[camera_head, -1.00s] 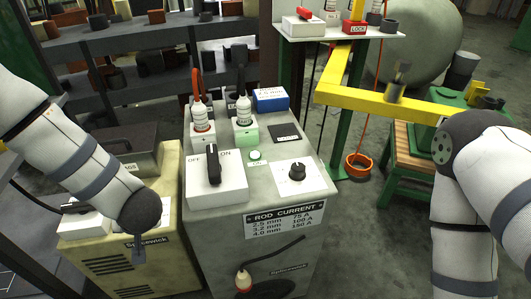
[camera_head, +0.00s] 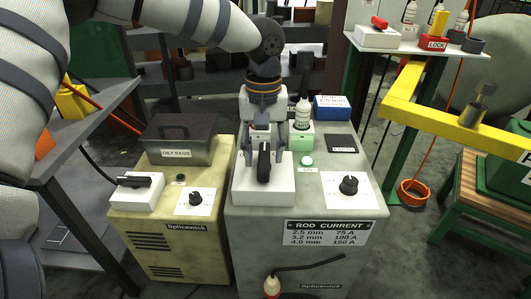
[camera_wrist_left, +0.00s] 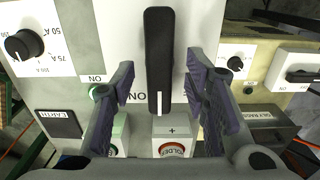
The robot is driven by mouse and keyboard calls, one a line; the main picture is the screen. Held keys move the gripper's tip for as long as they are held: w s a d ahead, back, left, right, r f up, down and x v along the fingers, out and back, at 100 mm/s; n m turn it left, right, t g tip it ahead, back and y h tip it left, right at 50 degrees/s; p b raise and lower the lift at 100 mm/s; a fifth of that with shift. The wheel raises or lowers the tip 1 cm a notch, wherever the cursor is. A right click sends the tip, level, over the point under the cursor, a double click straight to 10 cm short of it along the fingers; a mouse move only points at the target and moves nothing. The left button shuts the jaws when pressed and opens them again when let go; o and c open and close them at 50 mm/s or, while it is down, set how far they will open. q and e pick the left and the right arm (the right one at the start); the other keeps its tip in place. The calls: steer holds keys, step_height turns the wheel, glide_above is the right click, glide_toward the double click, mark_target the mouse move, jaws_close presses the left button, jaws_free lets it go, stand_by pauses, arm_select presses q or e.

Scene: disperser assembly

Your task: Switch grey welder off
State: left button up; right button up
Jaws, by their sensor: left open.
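The grey welder (camera_head: 240,220) stands in the middle of the head view. Its white switch box (camera_head: 280,185) carries a black switch lever (camera_head: 264,163). In the wrist view the lever (camera_wrist_left: 158,60) has a white line at its tip, and "ON" is printed beside it. Any OFF label is hidden. My left gripper (camera_head: 263,150) is over the switch box, pointing down. In the wrist view its two fingers (camera_wrist_left: 158,80) are open, one on each side of the lever, with gaps visible. A green lamp (camera_head: 306,161) sits beside the switch. My right gripper is out of view.
A beige welder (camera_head: 190,250) with its own switch (camera_head: 137,182) and a dark box labelled oily rags stands at the left. A rod current knob (camera_head: 348,185) is right of the switch. A yellow beam (camera_head: 430,115) is at right.

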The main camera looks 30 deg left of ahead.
arm_select(q)
steer(key=shift+f, duration=0.45)
jaws_close()
